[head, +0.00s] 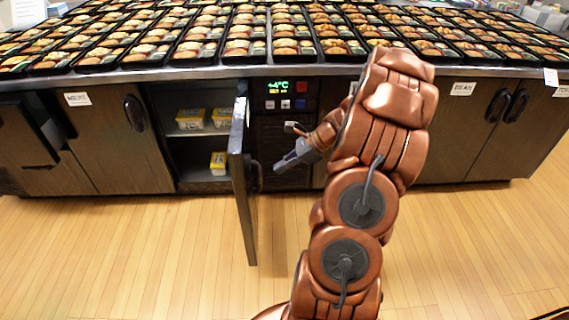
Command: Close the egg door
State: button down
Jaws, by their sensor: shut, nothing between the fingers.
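A dark cabinet door (241,190) stands swung open, seen nearly edge-on, jutting out toward me from the counter. I cannot read any egg label on it; it is the door of the open compartment to its left. Its dark handle (256,176) is on the right face. My gripper (279,169) is shut and empty, just to the right of the door and close to the handle. I cannot tell whether it touches the handle. My copper-coloured arm comes up from below and hides part of the counter front.
The open compartment (176,152) holds yellow-and-white tubs (191,119). A control panel (285,96) shows a green temperature reading. Closed doors, one labelled BEAN (462,89), are at right. Bento trays (245,47) cover the counter. The wooden floor (130,260) is clear.

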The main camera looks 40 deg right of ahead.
aim_at(259, 177)
jog(key=x, duration=0.2)
jog(key=r+x, duration=0.1)
jog(key=x, duration=0.2)
jog(key=a+x, duration=0.1)
jog(key=x, duration=0.1)
jog(key=shift+w+a+f, duration=0.15)
jog(key=shift+w+a, duration=0.1)
jog(key=shift+w, duration=0.25)
jog(key=shift+w+a, duration=0.5)
jog(key=shift+a, duration=0.05)
jog(key=shift+w+a, duration=0.1)
